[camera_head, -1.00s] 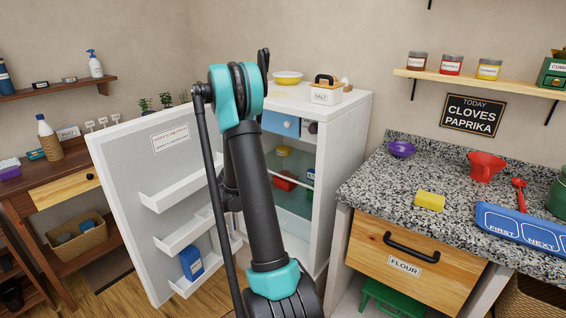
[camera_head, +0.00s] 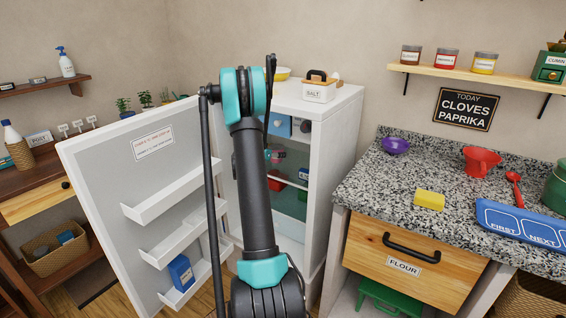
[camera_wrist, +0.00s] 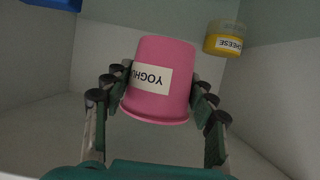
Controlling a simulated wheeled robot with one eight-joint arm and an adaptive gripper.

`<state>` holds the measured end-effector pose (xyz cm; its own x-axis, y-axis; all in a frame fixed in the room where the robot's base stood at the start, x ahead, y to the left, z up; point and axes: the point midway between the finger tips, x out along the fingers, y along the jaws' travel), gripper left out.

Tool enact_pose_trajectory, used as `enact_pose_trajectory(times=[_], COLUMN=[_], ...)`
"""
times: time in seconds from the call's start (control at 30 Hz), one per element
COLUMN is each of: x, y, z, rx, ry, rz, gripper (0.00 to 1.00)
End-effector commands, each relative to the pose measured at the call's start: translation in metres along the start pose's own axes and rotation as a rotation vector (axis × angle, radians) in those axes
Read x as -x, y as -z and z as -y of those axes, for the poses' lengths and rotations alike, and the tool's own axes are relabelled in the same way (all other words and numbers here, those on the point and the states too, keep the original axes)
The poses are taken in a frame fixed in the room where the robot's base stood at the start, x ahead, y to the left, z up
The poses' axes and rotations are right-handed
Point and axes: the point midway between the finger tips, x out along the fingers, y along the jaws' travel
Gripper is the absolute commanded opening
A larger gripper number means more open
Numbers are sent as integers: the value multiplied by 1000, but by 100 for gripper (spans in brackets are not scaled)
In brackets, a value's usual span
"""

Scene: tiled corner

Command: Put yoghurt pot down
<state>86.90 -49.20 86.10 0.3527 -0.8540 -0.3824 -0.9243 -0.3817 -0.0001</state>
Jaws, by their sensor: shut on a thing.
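A pink yoghurt pot (camera_wrist: 160,80) with a white label sits between the fingers of my gripper (camera_wrist: 158,100) in the wrist view. The fingers are shut on it from both sides. Pale walls surround it, inside the white fridge (camera_head: 337,150), whose door (camera_head: 95,190) stands open in the head view. A small part of the gripper end shows in the fridge opening beside my arm, and my arm hides much of the interior. I cannot tell whether the pot touches a shelf.
A yellow cheese tub (camera_wrist: 226,38) stands to the pot's upper right, and a blue thing (camera_wrist: 55,4) is at upper left. A red thing (camera_head: 275,184) lies lower in the fridge. A blue carton (camera_head: 181,272) stands in a door rack. The granite worktop (camera_head: 370,185) is right of the fridge.

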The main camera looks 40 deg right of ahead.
Motion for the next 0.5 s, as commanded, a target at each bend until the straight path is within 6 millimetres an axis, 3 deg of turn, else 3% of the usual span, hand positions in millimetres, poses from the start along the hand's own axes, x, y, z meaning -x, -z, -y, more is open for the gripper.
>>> enact_pose_trajectory(times=[0.27,0.5], x=[-55,-64], y=[23,-5], z=[0,1], rx=[0,1], ry=[-1,1], rz=[0,0], gripper=[19,19])
